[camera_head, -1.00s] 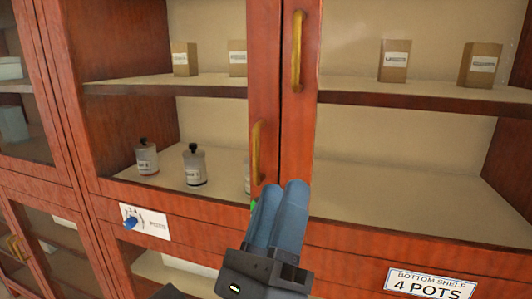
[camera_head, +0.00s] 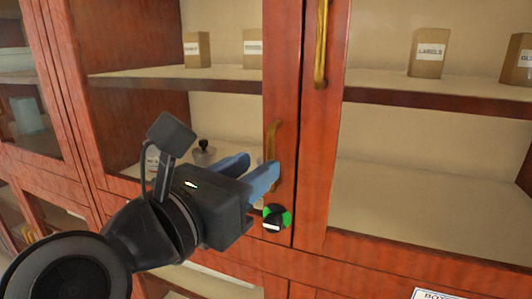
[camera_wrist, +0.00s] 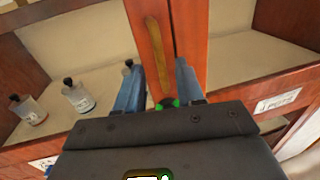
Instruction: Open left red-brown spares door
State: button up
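The left red-brown door (camera_head: 280,88) is shut, with glass showing shelves behind it. Its upright brass handle (camera_head: 272,135) is on its right stile and shows in the wrist view (camera_wrist: 156,45). A black knob (camera_head: 273,217) with green marks sits below the handle, partly hidden by my gripper in the wrist view (camera_wrist: 168,103). My gripper (camera_head: 261,165) is open, its two blue fingers pointing at the handle's lower part. In the wrist view, the fingers (camera_wrist: 159,68) stand apart on either side of the handle. I cannot tell whether they touch it.
The right door (camera_head: 315,150) is shut, with its own brass handle (camera_head: 321,45) higher up. Small boxes (camera_head: 429,53) stand on the upper shelf. Bottles (camera_wrist: 77,95) stand on the lower shelf behind the left door.

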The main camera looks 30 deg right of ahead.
aim_at(268, 159)
jog(key=shift+p+x, duration=0.4)
jog(key=shift+x, duration=1.45)
jog(key=shift+c, duration=0.5)
grip_shut()
